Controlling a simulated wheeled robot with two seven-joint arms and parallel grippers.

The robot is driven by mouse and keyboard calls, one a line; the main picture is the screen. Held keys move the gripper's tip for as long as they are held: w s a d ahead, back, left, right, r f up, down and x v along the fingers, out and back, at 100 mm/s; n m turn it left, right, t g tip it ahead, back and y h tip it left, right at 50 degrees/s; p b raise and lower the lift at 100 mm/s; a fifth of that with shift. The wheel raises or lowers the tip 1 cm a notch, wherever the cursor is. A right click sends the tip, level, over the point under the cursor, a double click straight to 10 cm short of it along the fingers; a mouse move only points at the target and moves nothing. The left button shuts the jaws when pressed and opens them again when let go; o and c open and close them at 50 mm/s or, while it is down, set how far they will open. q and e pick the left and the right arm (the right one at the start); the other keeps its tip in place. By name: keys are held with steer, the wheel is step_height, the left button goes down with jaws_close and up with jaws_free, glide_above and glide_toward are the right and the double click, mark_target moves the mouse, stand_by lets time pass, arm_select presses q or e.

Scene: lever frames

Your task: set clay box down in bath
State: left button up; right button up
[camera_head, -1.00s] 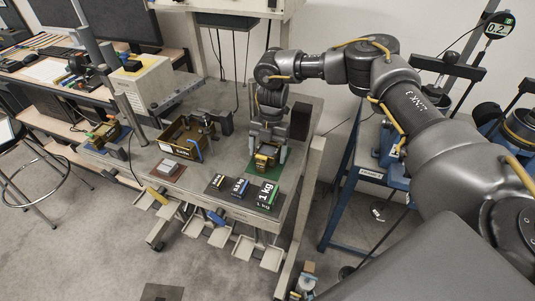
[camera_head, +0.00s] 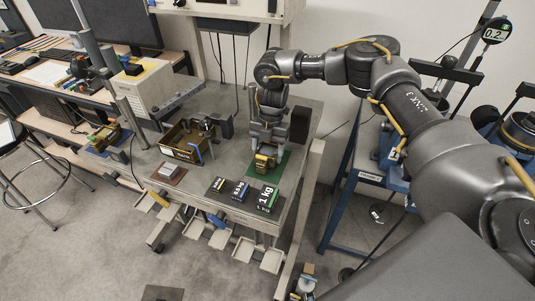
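A small yellow-and-dark box (camera_head: 264,162), which I take to be the clay box, is at the green mat (camera_head: 284,166) on the bench's right side. My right gripper (camera_head: 268,149) points down at the box's top; whether its fingers grip the box is too small to tell. A brown open-topped bin (camera_head: 181,154) with a label on its front, possibly the bath, stands left of the mat, with a dark fixture at its right. My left gripper is not in view.
A dark block (camera_head: 299,123) stands right of my gripper. A smaller tray (camera_head: 103,140) is at far left.

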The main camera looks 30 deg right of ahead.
steer(key=shift+s+a+p+v, duration=0.2)
steer(key=shift+p+v, duration=0.55)
steer(key=shift+v, duration=0.25)
steer(key=shift+s+a+p+v, duration=0.1)
steer(key=shift+a+p+v, duration=0.05)
steer(key=shift+p+v, duration=0.8)
steer(key=shift+s+a+p+v, duration=0.2)
steer(key=shift+p+v, duration=0.4)
steer(key=shift+v, duration=0.5)
steer(key=shift+r, duration=0.2)
steer(key=shift+w, duration=0.1)
